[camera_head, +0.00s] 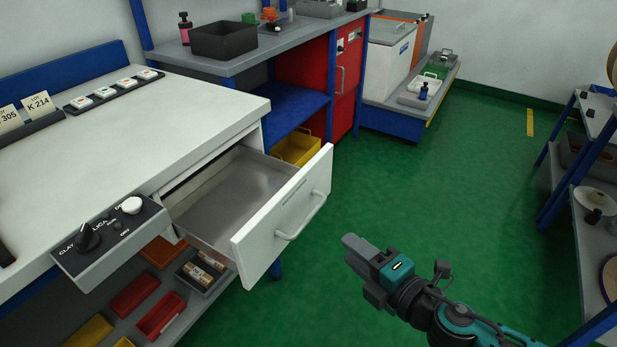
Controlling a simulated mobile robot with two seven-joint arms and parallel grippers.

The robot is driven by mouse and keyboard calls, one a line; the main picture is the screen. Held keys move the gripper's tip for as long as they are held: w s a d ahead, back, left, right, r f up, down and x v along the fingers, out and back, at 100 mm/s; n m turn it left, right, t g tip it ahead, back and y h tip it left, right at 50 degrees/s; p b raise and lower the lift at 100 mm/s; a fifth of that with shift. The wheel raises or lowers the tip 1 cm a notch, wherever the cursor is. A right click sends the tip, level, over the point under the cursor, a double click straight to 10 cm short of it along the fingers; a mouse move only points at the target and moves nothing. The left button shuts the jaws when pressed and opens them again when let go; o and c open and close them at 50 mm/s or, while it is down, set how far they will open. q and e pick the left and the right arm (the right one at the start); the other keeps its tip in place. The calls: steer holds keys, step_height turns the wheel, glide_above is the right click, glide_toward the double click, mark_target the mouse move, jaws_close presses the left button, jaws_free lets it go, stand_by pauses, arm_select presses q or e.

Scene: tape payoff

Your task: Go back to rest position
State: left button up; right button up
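My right gripper (357,257) is at the lower middle right, over the green floor, to the right of an open drawer (285,212). Its dark fingers point up and left, and they are apart from the drawer's handle (301,217) in the picture. I see the fingers from the side, so their gap does not show. Nothing is visible in them. The drawer is pulled out of the white workbench (120,110) and its grey inside looks empty. My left gripper is out of view.
A control box (108,238) with a dark knob and a white button sits at the bench's front edge. Red and yellow bins (160,315) stand on a shelf below. Blue racks (560,180) stand at the right. The green floor (440,190) between is clear.

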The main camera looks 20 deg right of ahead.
arm_select(q)
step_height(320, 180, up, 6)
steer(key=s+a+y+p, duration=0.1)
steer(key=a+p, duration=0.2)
steer(key=p, duration=0.7)
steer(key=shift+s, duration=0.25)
arm_select(e)
steer(key=s+a+f+m+g+h, duration=0.2)
steer(key=s+m, duration=0.5)
steer(key=m, duration=1.2)
steer(key=shift+a+f+g, duration=0.55)
steer(key=shift+a+g, duration=0.65)
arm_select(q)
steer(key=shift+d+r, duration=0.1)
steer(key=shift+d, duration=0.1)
